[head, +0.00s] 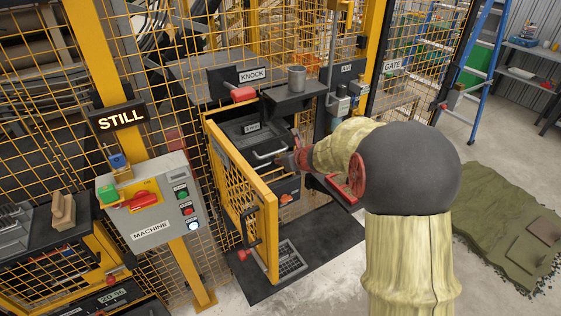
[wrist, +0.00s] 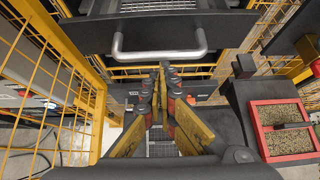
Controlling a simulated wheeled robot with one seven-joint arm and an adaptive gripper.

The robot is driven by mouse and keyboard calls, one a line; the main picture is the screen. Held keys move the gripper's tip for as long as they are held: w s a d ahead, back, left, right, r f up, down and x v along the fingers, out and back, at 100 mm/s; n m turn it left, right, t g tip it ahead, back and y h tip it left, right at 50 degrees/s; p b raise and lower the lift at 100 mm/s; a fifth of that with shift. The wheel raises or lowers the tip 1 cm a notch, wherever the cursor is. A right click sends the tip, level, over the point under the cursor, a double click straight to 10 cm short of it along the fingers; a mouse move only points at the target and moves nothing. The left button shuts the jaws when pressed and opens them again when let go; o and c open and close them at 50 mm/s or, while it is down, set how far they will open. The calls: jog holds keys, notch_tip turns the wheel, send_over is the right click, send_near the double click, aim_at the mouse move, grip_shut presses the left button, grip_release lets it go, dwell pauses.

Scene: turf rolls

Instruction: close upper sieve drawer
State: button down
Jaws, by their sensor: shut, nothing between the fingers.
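The upper sieve drawer (head: 245,137) is a dark box with a pale label, inside the yellow mesh enclosure. Its silver bar handle (head: 268,154) faces out, and it crosses the upper middle of the wrist view (wrist: 160,55). The drawer's dark front (wrist: 190,30) shows behind the handle; how far the drawer stands out is hard to tell. My gripper (wrist: 162,70) is shut and empty, its fingertips just below the handle in the picture; contact cannot be told. In the head view my gripper (head: 298,150) is right of the handle, partly hidden by my arm.
The yellow mesh door (head: 240,190) stands open on the left. A dark shelf with a grey cup (head: 297,78) is above right. A red-rimmed tray of granules (wrist: 250,125) is at right. A lower unit with an orange mark (head: 288,188) sits below the drawer.

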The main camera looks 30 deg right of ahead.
aim_at(259, 140)
jog(key=w+p, duration=0.1)
jog(key=w, duration=0.4)
jog(key=w+p, duration=0.1)
jog(key=w, duration=0.3)
jog(key=w+p, duration=0.2)
jog(key=w, duration=0.3)
jog(key=shift+w+a+r, duration=0.2)
jog(key=shift+w+r, duration=0.1)
jog(key=shift+f, duration=0.15)
jog(key=shift+s+f, duration=0.15)
